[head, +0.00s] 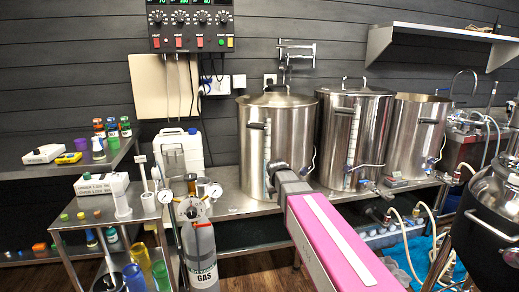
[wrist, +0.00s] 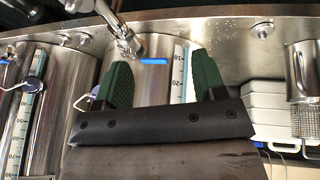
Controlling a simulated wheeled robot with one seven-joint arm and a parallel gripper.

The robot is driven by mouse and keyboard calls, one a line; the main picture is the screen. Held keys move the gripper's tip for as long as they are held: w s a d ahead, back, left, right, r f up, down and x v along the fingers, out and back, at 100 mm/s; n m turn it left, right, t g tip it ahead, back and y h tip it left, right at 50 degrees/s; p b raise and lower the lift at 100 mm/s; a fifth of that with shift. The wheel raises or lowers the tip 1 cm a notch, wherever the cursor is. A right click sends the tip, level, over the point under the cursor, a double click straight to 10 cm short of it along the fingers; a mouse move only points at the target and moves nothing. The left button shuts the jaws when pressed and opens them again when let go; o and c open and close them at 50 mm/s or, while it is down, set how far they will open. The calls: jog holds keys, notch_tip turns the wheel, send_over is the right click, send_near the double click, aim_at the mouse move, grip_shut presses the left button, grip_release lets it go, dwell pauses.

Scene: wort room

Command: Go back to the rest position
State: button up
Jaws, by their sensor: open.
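My gripper (wrist: 163,75) shows in the wrist view with its two green fingers spread apart and nothing between them. Behind the gap is a steel kettle with a sight-glass scale, and a tap shows above. In the head view my pink arm reaches from the bottom right toward the bench, and its dark end is in front of the lower part of the left lidded steel kettle (head: 290,125). The fingers are hard to make out there. I cannot tell the exact gap to the kettle.
Two more kettles, the middle one (head: 352,140) and the right one (head: 415,135), stand on the steel bench. A white jerrycan (head: 190,150), a gas cylinder (head: 200,250) and a cluttered cart (head: 85,222) are left. A dark vessel (head: 485,235) stands at right. Floor shows below the bench.

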jog(key=s+d+f+m+g, duration=0.1)
jog(key=s+d+f, duration=0.2)
jog(key=s+f, duration=0.2)
jog(key=s+d+f+g, duration=0.2)
jog(key=s+d+f, duration=0.2)
jog(key=s, duration=0.5)
jog(key=s+d+f+m+g+y, duration=0.1)
jog(key=s+d+f+g, duration=0.1)
jog(key=s+f, duration=0.4)
jog(key=shift+s+d+f+m, duration=0.3)
jog(key=shift+s+d, duration=0.55)
jog(key=shift+s, duration=0.1)
jog(key=shift+d, duration=0.1)
